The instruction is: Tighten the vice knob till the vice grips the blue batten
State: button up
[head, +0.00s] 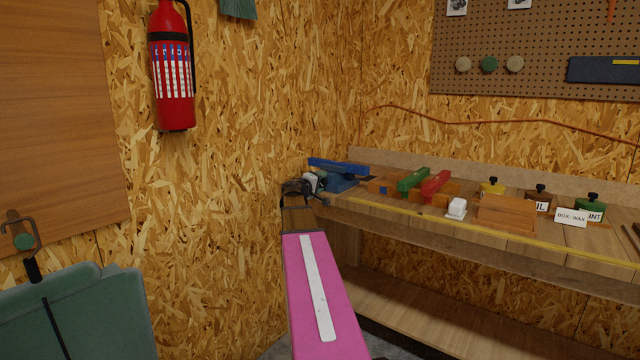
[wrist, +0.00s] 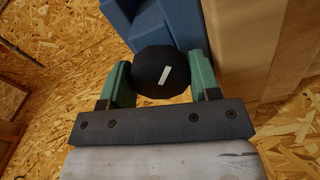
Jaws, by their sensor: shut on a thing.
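The vice (head: 341,183) is blue and sits at the left end of the bench; its blue body also shows at the top of the wrist view (wrist: 170,25). The blue batten (head: 338,166) lies across the top of the vice. In the wrist view the black round vice knob (wrist: 162,76), with a white mark tilted slightly off level, sits between the green fingers of my gripper (wrist: 163,84). My gripper is shut on the knob. In the head view my gripper (head: 312,182) is at the front of the vice and the knob is hidden. I cannot tell how closely the jaws hold the batten.
The bench (head: 470,232) runs right, with a green block (head: 413,179), a red block (head: 435,185), a white object (head: 456,208), a wooden box (head: 506,214) and several knobbed containers on it. A fire extinguisher (head: 171,70) hangs on the left wall.

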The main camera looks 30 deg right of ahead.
jog(key=m, duration=0.4)
jog(key=shift+m, duration=0.3)
jog(key=shift+f+m, duration=0.1)
jog(key=shift+m, duration=2.4)
jog(key=o, duration=0.9)
jog(key=shift+a, duration=0.1)
jog(key=v, duration=1)
jog(key=shift+s+a, duration=0.2)
jog(key=shift+a, duration=0.15)
